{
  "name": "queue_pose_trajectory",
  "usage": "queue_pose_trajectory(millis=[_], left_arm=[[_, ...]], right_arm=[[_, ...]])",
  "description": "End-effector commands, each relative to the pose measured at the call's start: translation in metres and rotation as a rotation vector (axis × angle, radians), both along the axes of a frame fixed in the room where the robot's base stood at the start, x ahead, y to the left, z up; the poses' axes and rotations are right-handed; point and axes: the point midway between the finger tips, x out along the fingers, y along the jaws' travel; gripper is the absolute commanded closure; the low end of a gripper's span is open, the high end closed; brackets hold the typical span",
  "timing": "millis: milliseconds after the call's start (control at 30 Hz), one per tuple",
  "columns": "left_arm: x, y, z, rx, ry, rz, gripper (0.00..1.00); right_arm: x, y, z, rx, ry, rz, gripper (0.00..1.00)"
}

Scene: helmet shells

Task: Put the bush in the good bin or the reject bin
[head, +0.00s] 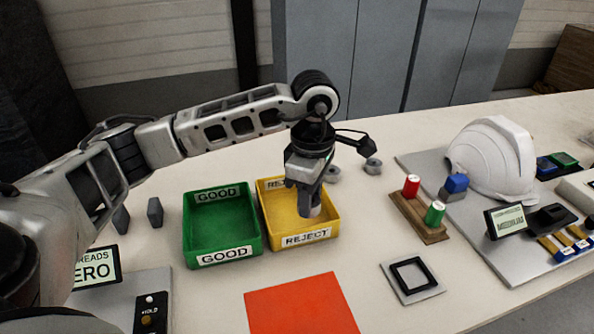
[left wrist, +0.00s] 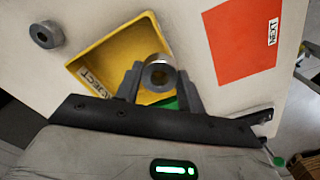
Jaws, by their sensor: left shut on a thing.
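My left gripper (head: 311,203) is over the yellow reject bin (head: 284,240), shut on a grey metal bush. The bush (left wrist: 157,76) shows between the fingers in the left wrist view, with its round bore facing the camera. The yellow bin (left wrist: 97,73) lies beyond it there and looks empty where it shows. The green good bin (head: 221,228) stands just left of the yellow one and looks empty. The head view does not show clearly how high the bush is above the yellow bin's floor. My right gripper is not in view.
Other grey bushes (head: 373,166) stand behind the bins on the table. An orange-red square (head: 302,306) lies in front. A wooden block with red and green pegs (head: 419,216), a black square frame (head: 410,275) and a white helmet (head: 492,160) are on the right.

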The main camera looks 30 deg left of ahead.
Motion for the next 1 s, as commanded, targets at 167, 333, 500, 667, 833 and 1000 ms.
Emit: queue_pose_trajectory(millis=[167,333,500,667,833,1000], left_arm=[[0.018,0.023,0.0,-0.003,0.0,0.66,0.86],[0.03,0.043,0.0,-0.004,0.0,1.217,0.86],[0.037,0.056,0.0,-0.004,-0.001,1.58,0.86],[0.039,0.06,-0.001,-0.005,0.0,1.723,0.86],[0.039,0.061,-0.008,-0.005,0.0,1.739,0.86],[0.039,0.06,-0.023,-0.005,0.0,1.737,0.86]], right_arm=[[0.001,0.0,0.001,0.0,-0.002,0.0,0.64],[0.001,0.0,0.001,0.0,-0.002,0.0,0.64],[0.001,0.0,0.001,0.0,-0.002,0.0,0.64],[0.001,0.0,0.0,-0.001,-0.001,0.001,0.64],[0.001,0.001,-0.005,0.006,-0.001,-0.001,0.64],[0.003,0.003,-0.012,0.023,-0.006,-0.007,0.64]])
